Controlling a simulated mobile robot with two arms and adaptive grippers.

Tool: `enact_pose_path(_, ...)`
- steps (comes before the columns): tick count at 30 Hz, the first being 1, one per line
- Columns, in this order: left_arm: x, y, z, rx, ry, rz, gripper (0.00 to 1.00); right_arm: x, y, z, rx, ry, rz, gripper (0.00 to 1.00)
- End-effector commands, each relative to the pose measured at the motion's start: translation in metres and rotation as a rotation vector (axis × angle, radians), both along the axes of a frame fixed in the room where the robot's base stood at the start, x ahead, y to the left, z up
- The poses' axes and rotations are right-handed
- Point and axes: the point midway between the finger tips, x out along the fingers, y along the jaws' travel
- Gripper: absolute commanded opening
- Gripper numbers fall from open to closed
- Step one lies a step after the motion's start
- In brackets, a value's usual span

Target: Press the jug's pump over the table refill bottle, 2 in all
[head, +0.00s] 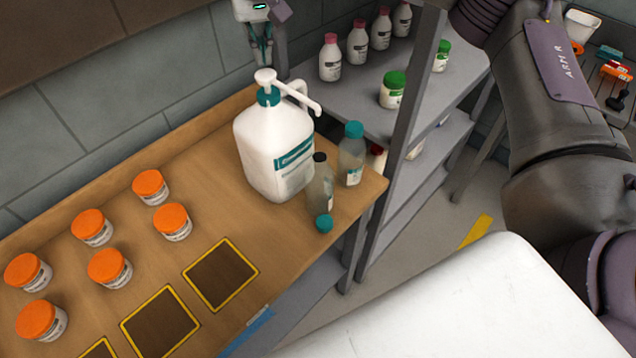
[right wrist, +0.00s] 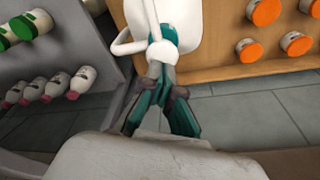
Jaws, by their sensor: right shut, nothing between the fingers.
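The white pump jug (head: 275,150) stands near the right end of the wooden table, with a teal collar. Its white pump head (head: 265,76) is up, and the spout points right and toward the front. A clear refill bottle (head: 319,188) with a dark neck stands below the spout tip, beside the jug. A loose teal cap (head: 323,224) lies in front of it. My right gripper (head: 262,60) is shut and empty, fingers pointing down just above the pump head. In the right wrist view its fingers (right wrist: 163,82) are close to the pump head (right wrist: 160,52); contact is unclear. My left gripper is out of view.
A teal-capped bottle (head: 352,154) stands close behind the refill bottle. Several orange-lidded jars (head: 93,228) and yellow-framed dark squares (head: 221,275) occupy the table's left and front. A grey shelf (head: 340,95) with bottles stands behind right. A white surface (head: 460,310) is in front.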

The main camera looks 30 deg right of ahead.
Motion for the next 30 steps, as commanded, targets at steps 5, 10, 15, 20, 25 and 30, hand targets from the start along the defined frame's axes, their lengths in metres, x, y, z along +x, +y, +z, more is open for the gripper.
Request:
enact_pose_path(5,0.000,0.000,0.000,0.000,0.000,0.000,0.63,0.000,0.000,0.000,0.000,0.000,0.000,0.00)
enact_pose_path(10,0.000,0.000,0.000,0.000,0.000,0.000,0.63,0.000,0.000,0.000,0.000,0.000,0.000,0.00)
enact_pose_path(15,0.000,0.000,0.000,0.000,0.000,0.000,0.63,0.000,0.000,0.000,0.000,0.000,0.000,0.00)
enact_pose_path(20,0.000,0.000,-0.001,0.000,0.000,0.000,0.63,0.000,0.000,-0.002,0.000,0.000,0.000,0.00)
enact_pose_path(25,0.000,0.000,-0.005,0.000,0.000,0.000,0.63,0.000,0.000,-0.007,0.000,0.000,0.000,0.00)
enact_pose_path(30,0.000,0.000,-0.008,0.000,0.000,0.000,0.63,0.000,0.000,-0.013,0.001,0.000,0.000,0.00)
